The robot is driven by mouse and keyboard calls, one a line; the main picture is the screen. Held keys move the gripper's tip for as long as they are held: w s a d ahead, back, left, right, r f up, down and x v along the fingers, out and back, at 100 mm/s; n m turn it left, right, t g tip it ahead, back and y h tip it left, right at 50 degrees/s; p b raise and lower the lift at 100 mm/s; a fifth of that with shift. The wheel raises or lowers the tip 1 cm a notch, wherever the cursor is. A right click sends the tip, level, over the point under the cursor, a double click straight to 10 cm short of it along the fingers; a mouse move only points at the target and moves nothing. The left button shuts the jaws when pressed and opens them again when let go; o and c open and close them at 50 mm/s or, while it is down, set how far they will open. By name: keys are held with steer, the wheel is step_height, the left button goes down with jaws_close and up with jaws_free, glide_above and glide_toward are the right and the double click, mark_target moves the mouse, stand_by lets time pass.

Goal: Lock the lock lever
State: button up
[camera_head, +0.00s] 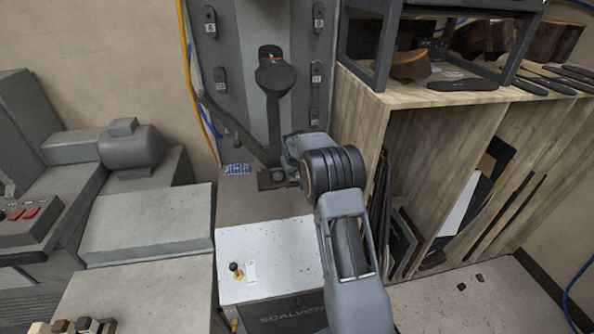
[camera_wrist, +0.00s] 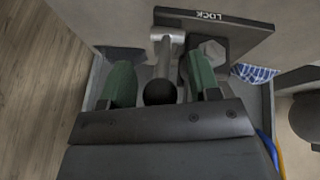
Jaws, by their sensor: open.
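The lock lever (camera_wrist: 164,60) shows in the wrist view as a metal rod ending in a round black knob (camera_wrist: 160,92). A dark plate marked LOCK (camera_wrist: 235,33) sits behind it, with a hex bolt (camera_wrist: 211,50) on the lever's right. My gripper (camera_wrist: 160,78) is open, with its green fingers on either side of the lever and knob. A gap shows on the left side; I cannot tell whether the right finger touches. In the head view my gripper (camera_head: 290,165) is at the machine's front, beside a small dark plate (camera_head: 271,179). The lever cannot be made out there.
The grey stitching machine (camera_head: 243,55) rises behind, with a dark arm (camera_head: 273,110) hanging down its front. A light metal box (camera_head: 268,258) stands below my gripper. A wooden shelf (camera_head: 440,100) with shoe parts is on the right, and grey machinery (camera_head: 145,220) on the left.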

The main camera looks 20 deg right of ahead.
steer(key=shift+d, duration=0.1)
jaws_close()
stand_by(0.5)
